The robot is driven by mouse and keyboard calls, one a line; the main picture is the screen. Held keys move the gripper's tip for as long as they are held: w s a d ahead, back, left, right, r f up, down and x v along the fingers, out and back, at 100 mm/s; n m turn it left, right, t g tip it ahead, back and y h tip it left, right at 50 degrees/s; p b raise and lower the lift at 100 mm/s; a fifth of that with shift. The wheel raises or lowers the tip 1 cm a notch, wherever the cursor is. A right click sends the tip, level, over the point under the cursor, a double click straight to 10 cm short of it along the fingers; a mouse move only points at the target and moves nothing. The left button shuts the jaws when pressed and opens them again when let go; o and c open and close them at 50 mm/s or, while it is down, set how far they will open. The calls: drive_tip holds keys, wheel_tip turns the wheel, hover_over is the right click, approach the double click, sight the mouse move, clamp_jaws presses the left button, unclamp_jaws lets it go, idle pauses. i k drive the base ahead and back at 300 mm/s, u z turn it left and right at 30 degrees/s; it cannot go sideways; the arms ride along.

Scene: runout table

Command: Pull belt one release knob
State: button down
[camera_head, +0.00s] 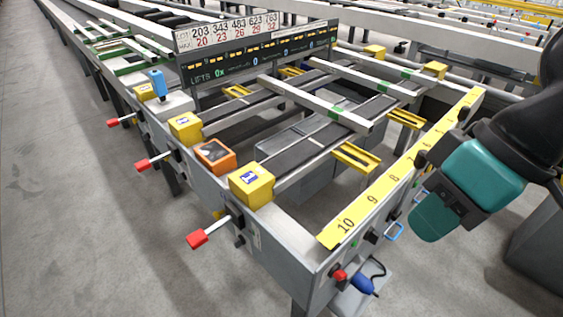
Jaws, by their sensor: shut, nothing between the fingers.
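Three red-ended levers stick out from the left side of the runout table: a far one (113,122), a middle one (142,164) and a near one (197,239). A small red knob (339,275) sits low on the table's near end panel. I cannot tell which of these belongs to belt one; no readable label marks it. Dark belts (313,135) run across the table frame. My arm, with teal and black links, reaches in from the right, over the right part of the end panel. My gripper's fingers cannot be made out, and the arm hides part of that panel.
A yellow numbered rule (345,227) tops the near end. Yellow boxes (251,184) and an orange box (215,156) line the left edge. A blue handle (394,231) and a blue tool (362,285) are at the end panel. The floor (110,240) at left is clear.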

sight(217, 215)
drive_tip(key=k, duration=1)
drive_tip(key=u, duration=2.3)
drive_tip(key=i, duration=3.7)
drive_tip(key=z, duration=3.45)
